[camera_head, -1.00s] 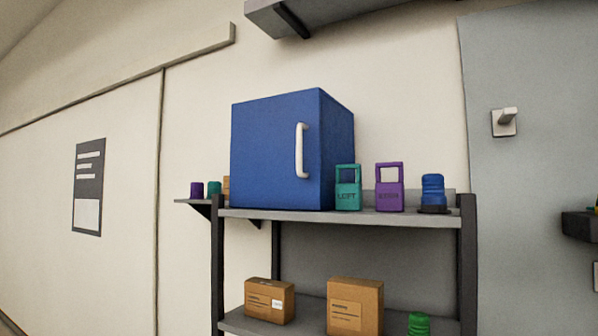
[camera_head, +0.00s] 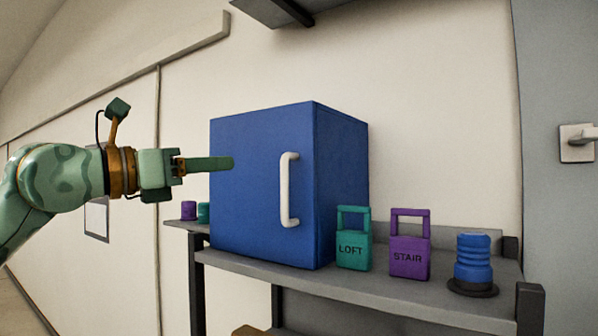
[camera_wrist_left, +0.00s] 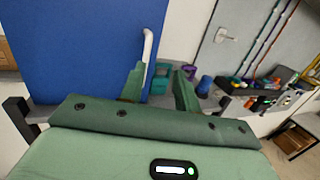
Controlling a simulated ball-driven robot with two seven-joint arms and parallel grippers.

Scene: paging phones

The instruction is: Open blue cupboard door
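The blue cupboard (camera_head: 260,215) stands on a grey shelf, and its front door looks closed. A white vertical bar handle (camera_head: 285,190) is on the right part of the door. My left gripper (camera_head: 230,162) comes in from the left, its fingers in front of the door's left part, apart from the handle. In the left wrist view my left gripper (camera_wrist_left: 159,69) is open, with two green fingers apart and nothing between their tips. There the handle (camera_wrist_left: 148,48) appears just beyond the left fingertip, and the cupboard (camera_wrist_left: 75,50) fills the left. My right gripper is not in view.
On the grey shelf (camera_head: 400,289), right of the cupboard, stand a teal LOFT holder (camera_head: 353,251), a purple STAIR holder (camera_head: 409,258) and a blue ribbed item (camera_head: 473,262). Small purple (camera_head: 188,210) and teal cylinders sit left of it. An overhead ledge (camera_head: 290,8) hangs above.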

